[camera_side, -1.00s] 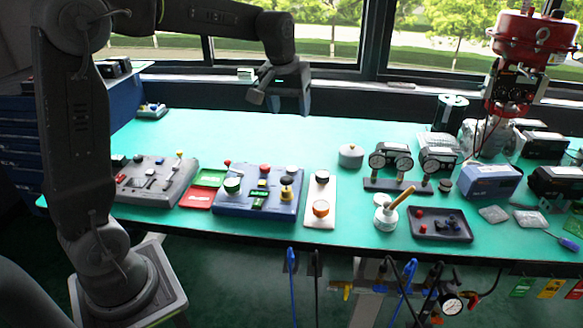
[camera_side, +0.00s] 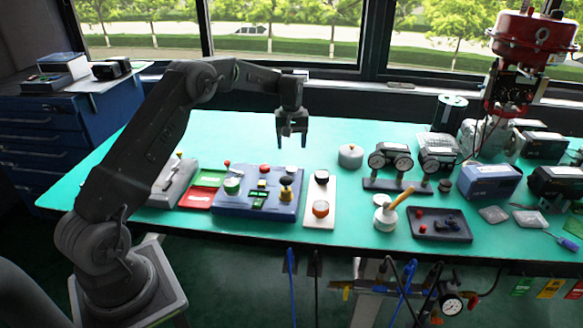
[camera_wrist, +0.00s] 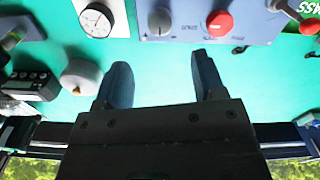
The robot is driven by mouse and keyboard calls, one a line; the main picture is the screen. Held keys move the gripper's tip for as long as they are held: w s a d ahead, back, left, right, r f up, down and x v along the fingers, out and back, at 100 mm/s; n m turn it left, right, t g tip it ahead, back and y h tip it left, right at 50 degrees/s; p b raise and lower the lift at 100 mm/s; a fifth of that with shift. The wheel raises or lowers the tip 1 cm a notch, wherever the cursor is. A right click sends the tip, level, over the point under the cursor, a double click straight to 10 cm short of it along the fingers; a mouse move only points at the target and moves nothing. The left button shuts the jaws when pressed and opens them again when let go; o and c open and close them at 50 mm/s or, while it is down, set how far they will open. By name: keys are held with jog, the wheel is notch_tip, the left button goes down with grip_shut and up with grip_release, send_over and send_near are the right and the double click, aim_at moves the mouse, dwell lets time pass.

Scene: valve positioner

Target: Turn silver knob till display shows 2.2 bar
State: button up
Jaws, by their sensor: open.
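The blue control panel (camera_side: 230,206) lies on the green table, and its far edge shows at the top of the wrist view (camera_wrist: 187,38). The silver knob (camera_wrist: 160,20) stands near the panel's edge, left of a red button (camera_wrist: 219,23). In the side view the knob (camera_side: 286,181) appears small at the panel's upper right, above a yellow part. A dark display with green marks (camera_side: 257,203) is on the panel; its reading is too small to make out. My gripper (camera_side: 292,143) points down, open and empty, above and beyond the panel. Its fingers (camera_wrist: 161,65) are apart from the knob.
A lidded round pot (camera_side: 350,155) and a twin-gauge unit (camera_side: 390,163) stand farther right. Table behind the panel is clear.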

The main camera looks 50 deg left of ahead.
aim_at(292, 168)
notch_tip(292, 168, down, 10)
jog(key=shift+r, duration=0.2)
jog(key=c, duration=0.9)
